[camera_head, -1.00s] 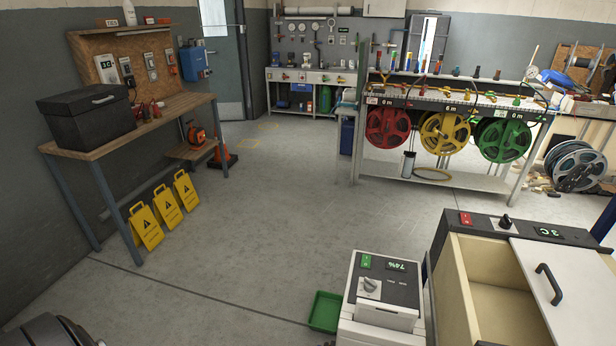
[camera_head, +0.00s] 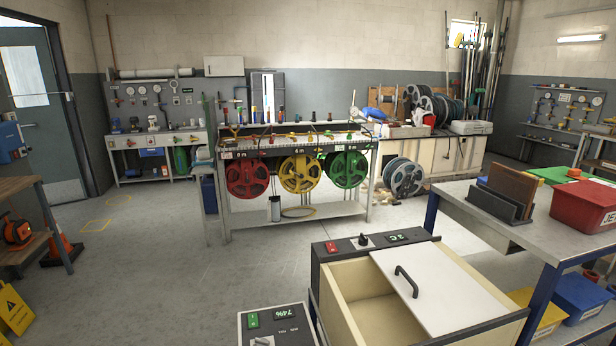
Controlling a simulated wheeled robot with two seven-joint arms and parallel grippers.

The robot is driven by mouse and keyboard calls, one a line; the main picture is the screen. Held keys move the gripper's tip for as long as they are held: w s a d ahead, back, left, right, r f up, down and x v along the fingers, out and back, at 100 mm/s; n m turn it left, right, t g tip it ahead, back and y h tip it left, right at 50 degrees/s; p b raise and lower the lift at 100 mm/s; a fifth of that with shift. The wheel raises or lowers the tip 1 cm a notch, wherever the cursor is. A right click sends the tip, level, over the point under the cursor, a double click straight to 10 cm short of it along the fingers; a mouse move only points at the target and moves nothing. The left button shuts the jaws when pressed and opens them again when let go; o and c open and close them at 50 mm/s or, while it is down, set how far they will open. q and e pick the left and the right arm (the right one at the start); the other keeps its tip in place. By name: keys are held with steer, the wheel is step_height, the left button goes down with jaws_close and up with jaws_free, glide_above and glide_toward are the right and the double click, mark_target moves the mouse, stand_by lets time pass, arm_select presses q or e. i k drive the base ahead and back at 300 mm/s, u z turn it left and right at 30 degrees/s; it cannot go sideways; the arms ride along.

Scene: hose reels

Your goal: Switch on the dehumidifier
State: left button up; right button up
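The dehumidifier (camera_head: 297,332) is a pale box with a dark top panel at the bottom edge of the view, cut off by the frame. Its panel has a green switch (camera_head: 252,320), a green-lit display (camera_head: 286,312) reading about 74%, and part of a knob (camera_head: 263,341) at the very bottom edge. The front of the dehumidifier is out of view. Neither of my grippers is in view.
A cream chest (camera_head: 345,304) with a partly slid white lid, a red switch and a display stands just right of the dehumidifier. A metal table (camera_head: 478,222) with a red bin (camera_head: 582,208) is at the right. Open floor (camera_head: 180,275) lies left.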

mark_target(252, 318)
steer(key=k, duration=0.6)
steer(key=u, duration=0.25)
steer(key=i, duration=1.65)
steer(key=z, duration=0.65)
